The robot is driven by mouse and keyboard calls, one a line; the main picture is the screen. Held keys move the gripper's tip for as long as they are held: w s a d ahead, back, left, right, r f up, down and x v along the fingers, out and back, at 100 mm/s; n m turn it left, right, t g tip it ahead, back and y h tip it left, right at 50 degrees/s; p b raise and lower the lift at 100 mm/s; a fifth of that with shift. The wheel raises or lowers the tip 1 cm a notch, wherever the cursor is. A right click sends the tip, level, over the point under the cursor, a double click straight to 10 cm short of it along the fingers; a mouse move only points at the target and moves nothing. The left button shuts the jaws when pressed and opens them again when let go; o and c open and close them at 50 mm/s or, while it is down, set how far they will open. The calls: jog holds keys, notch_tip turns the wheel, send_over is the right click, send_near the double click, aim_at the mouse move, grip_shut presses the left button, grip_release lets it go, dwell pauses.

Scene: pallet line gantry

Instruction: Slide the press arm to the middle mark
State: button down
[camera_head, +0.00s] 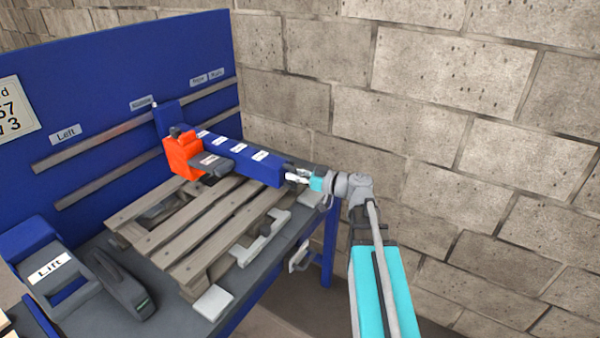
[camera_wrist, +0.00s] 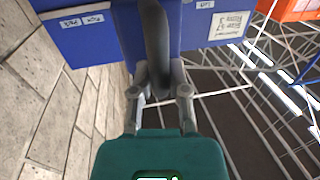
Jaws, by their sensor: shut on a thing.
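The press arm (camera_head: 262,168) is a long blue beam that reaches out from the rails on the blue back panel. An orange block (camera_head: 182,155) with a grey part hangs on its left side. The beam's back post (camera_head: 168,118) stands just right of the label that seems to read Middle (camera_head: 141,103). My gripper (camera_head: 297,177) is at the beam's near end. In the wrist view my gripper (camera_wrist: 160,92) is shut on a dark upright handle (camera_wrist: 156,40), with the blue beam (camera_wrist: 110,35) behind it. The fingertips are partly hidden by the handle.
The Left label (camera_head: 66,133) is at the panel's left, with two small labels (camera_head: 207,77) at its right. A wooden pallet (camera_head: 190,235) lies under the beam on the grey bench. A blue Lift unit (camera_head: 50,268) stands front left. A block wall (camera_head: 450,90) closes the right side.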

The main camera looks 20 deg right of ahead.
jog(key=c, duration=0.6)
grip_release()
jog(key=shift+w, duration=0.1)
jog(key=shift+d, duration=0.1)
jog(key=v, duration=1.2)
dwell(0.3)
